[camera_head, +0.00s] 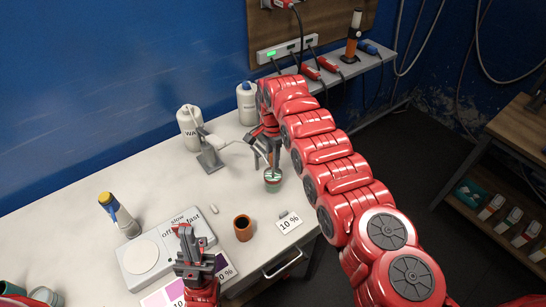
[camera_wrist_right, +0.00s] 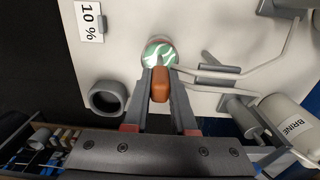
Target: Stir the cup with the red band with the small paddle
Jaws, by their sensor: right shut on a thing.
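A small cup (camera_head: 272,185) with green and white contents stands on the white table; the wrist view shows it from above (camera_wrist_right: 158,52). I cannot clearly make out its band. My right gripper (camera_head: 268,148) is over this cup. In the wrist view my right gripper (camera_wrist_right: 160,88) is shut on an orange-brown block (camera_wrist_right: 160,84), apparently the paddle's handle. The paddle's lower end is hidden, so I cannot tell how deep it reaches. My left gripper (camera_head: 189,246) is low in front of the stirrer plate, away from the cup; its finger gap is unclear.
An electrode stand (camera_head: 209,157) with bent arms reaches close to the cup. Two white bottles (camera_head: 190,127) (camera_head: 247,103) stand behind. A brown cup (camera_head: 243,228), a 10 % card (camera_head: 289,222) and a stirrer plate (camera_head: 141,257) are nearer. A grey ring-shaped vessel (camera_wrist_right: 107,97) shows in the wrist view.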

